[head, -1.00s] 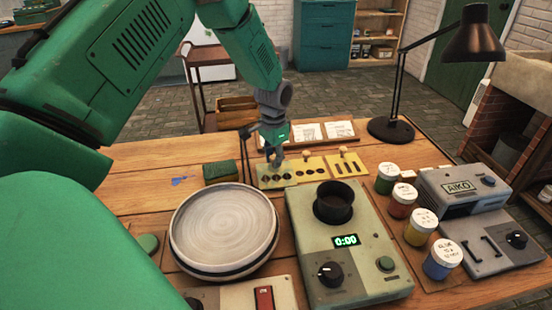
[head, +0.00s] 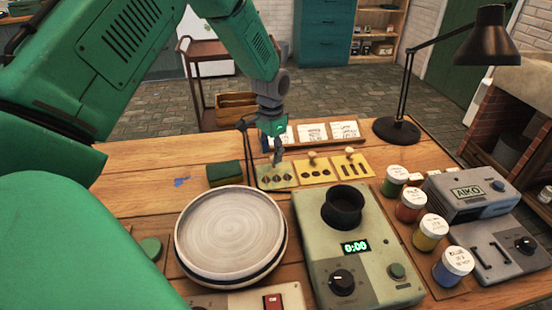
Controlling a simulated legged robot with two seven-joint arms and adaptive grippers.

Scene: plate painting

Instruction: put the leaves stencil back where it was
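The leaves stencil (head: 277,183), a pale greenish plate with dark leaf-shaped cutouts, lies at the left end of a row of three stencils at the back of the bench. My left gripper (head: 277,160) points down at its back edge. The fingers look narrow and close together; whether they grip a knob there is too small to tell, and no knob of this stencil shows. To its right lie a yellow stencil with dots (head: 315,174) and one with bars (head: 352,169), each with a small knob. My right gripper is not in view.
A green sponge (head: 224,173) lies left of the stencils. A round plate (head: 230,230) stands in front, beside a device with a dark cup and 0:00 display (head: 355,247). Paint jars (head: 410,204) stand right. A card tray (head: 320,132) and black lamp (head: 397,130) stand behind.

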